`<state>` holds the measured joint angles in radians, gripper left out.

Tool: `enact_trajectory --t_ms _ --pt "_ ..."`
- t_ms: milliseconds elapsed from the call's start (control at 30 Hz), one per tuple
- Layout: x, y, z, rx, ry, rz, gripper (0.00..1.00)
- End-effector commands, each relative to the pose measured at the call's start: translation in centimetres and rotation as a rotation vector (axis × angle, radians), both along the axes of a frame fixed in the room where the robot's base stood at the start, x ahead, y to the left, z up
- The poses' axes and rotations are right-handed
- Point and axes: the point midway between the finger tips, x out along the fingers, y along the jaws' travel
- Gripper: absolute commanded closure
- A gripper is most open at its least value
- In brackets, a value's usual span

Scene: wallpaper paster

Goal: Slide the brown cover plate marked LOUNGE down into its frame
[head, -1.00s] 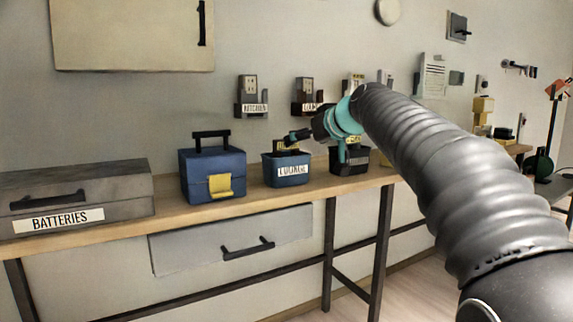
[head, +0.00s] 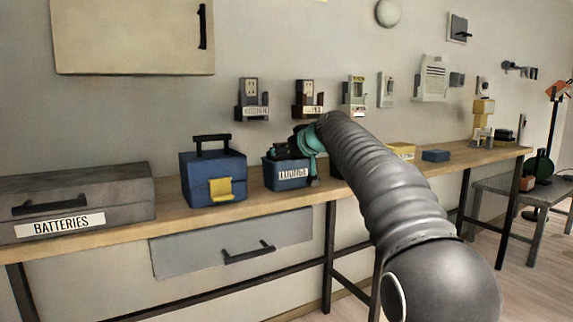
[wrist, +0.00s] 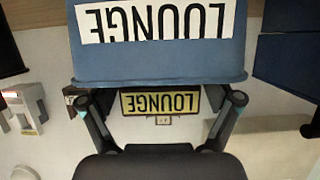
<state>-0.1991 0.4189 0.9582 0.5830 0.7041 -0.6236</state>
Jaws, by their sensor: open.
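The brown cover plate (wrist: 160,101) bears a yellow LOUNGE label, upside down in the wrist view. It shows just beyond the rim of a blue bin (wrist: 150,58) with a white LOUNGE label, and its lower part is hidden. The bin (head: 291,173) stands on the bench in the head view. My gripper (wrist: 160,104) is open, with one finger on each side of the plate; I cannot tell if they touch it. In the head view, my gripper (head: 296,143) is over the bin. A brown wall frame (head: 309,98) hangs above, its label hard to read.
A blue toolbox (head: 212,178) stands left of the bin, and a grey BATTERIES box (head: 75,200) farther left. A dark bin (head: 336,168) is partly hidden by my arm. A grey KITCHEN frame (head: 251,100) and other wall units hang alongside.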

Motion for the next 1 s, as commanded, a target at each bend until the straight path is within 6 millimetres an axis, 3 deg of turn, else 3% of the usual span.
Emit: enact_trajectory --t_ms 233,433,767,1000 --pt "0.1 0.1 0.0 -0.001 -0.002 -0.001 0.10" --pt "0.1 0.0 0.0 -0.001 -0.002 -0.001 0.58" --pt "0.1 0.0 0.2 -0.001 -0.002 -0.001 0.59" --pt "0.1 0.0 2.6 -0.001 -0.003 0.000 0.59"
